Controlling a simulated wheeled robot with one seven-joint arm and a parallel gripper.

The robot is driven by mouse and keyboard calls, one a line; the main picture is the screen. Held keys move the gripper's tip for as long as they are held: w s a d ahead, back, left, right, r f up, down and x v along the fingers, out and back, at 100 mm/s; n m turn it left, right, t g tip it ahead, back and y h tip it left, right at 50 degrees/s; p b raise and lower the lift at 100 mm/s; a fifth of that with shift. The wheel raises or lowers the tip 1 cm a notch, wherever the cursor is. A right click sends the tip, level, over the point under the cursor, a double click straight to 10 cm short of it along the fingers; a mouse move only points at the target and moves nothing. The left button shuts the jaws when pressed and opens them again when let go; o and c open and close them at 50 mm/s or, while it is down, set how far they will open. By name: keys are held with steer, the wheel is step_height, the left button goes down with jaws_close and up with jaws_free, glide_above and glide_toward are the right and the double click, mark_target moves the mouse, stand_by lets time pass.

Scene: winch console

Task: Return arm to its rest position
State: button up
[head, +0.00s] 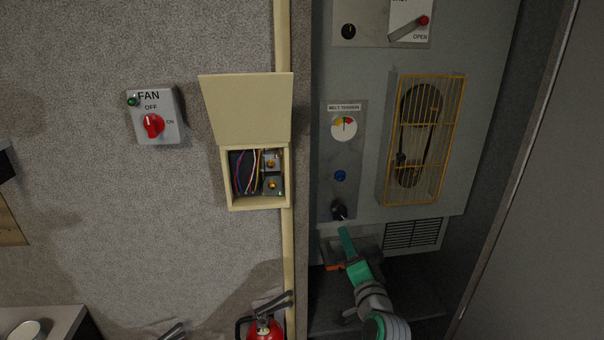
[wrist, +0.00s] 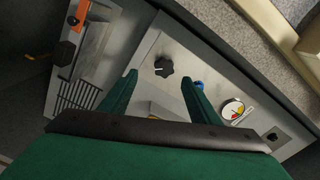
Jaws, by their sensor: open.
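My gripper (head: 344,232) is in front of the lower part of the grey console panel (head: 362,90), just below a black knob (head: 339,211). In the wrist view my gripper (wrist: 159,78) has its two green fingers apart with nothing between them. The black knob (wrist: 164,66) shows beyond the fingertips, roughly between them in the picture. Whether a finger touches it I cannot tell. My arm reaches up from the bottom of the head view.
Above the knob are a blue knob (head: 340,176) and the belt tension gauge (head: 344,127). A yellow cage guard (head: 426,140) stands out at right. An open cream box (head: 258,205) and a fan switch (head: 154,116) are left. A fire extinguisher (head: 262,329) is below.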

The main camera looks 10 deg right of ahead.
steer(key=s+a+f+n+g+h, duration=0.15)
steer(key=s+a+f, duration=0.25)
steer(key=s+f, duration=0.75)
steer(key=s+a+f+n+h, duration=0.1)
steer(key=s+a+f+n, duration=0.3)
steer(key=s+f, duration=0.7)
steer(key=s+a+n+y, duration=0.1)
steer(key=s+a+n, duration=0.2)
steer(key=s, duration=1.1)
steer(key=s+a+n+y, duration=0.1)
steer(key=s+a+n, duration=0.3)
steer(key=s+a, duration=0.4)
steer(key=s+g, duration=0.1)
steer(key=s, duration=0.5)
steer(key=shift+s+r, duration=0.25)
steer(key=shift+r, duration=0.15)
